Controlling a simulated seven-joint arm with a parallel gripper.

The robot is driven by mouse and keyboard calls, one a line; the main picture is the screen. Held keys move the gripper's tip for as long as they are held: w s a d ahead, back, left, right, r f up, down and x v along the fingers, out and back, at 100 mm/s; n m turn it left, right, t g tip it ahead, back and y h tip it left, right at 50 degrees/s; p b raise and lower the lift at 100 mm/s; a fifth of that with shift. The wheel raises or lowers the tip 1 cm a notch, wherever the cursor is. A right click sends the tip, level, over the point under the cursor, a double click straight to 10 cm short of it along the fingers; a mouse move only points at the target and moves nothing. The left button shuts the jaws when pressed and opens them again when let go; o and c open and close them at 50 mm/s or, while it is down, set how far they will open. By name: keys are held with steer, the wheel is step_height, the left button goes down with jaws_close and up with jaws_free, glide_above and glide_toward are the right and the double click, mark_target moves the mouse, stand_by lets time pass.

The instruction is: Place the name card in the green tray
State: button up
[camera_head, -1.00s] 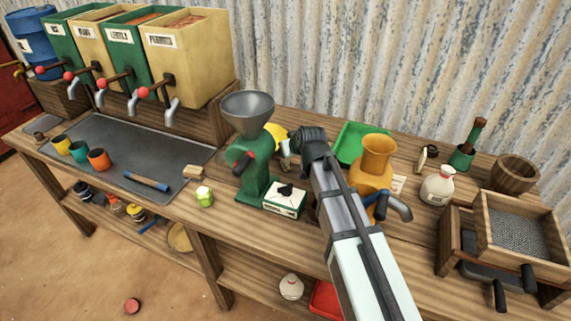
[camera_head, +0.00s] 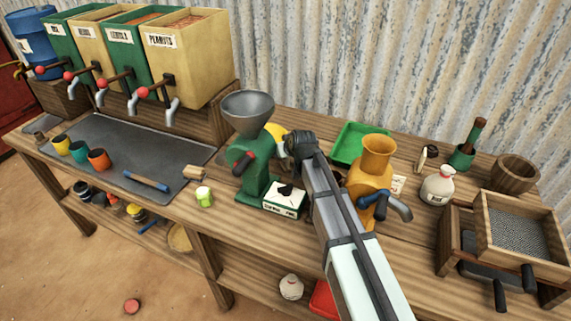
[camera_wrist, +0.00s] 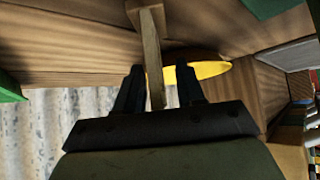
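In the wrist view, a thin wooden piece with a wider block at one end (camera_wrist: 152,50), which looks like the name card seen edge-on, stands between the fingers of my gripper (camera_wrist: 162,75). The fingers are apart; it lies nearer the left finger, with a clear gap on the right. Its face is not visible. In the head view my gripper (camera_head: 284,147) is low behind the green grinder (camera_head: 258,160), its fingertips barely visible. The green tray (camera_head: 352,152) lies right of it near the wall, partly hidden by the orange grinder.
A yellow round thing (camera_wrist: 210,70) lies just beyond the fingers. The orange grinder (camera_head: 373,170) stands beside my arm, and a white-and-green box (camera_head: 285,203) lies in front of the green grinder. The corrugated wall (camera_head: 350,60) is close behind.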

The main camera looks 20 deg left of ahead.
steer(key=shift+c, duration=0.3)
jaws_close()
steer(key=shift+r, duration=0.1)
